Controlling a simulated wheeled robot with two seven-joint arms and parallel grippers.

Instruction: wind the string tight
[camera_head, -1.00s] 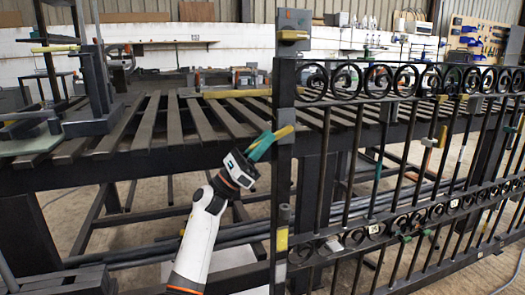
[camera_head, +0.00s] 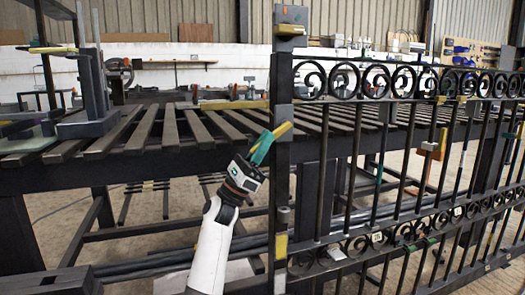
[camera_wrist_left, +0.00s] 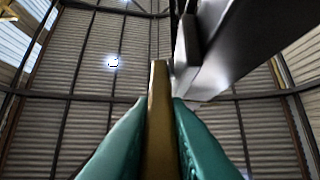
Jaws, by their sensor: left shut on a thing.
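My left gripper (camera_head: 262,150) has teal fingers shut on a thin yellow bar (camera_head: 284,130) at the left end post (camera_head: 282,180) of the black scroll gate. In the head view the bar slants up to the right across the post. In the left wrist view the yellow bar (camera_wrist_left: 158,95) stands between the two teal fingers (camera_wrist_left: 158,145). A grey metal part (camera_wrist_left: 225,50) is close on its right. I cannot make out a string in either view. My right gripper is out of view.
The gate (camera_head: 400,150), with scroll rows and upright bars, fills the right side. A dark slatted bench (camera_head: 150,130) stands behind and left. Grey blocks (camera_head: 292,15) and a yellow piece (camera_head: 281,246) sit on the post. Some floor shows under the bench.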

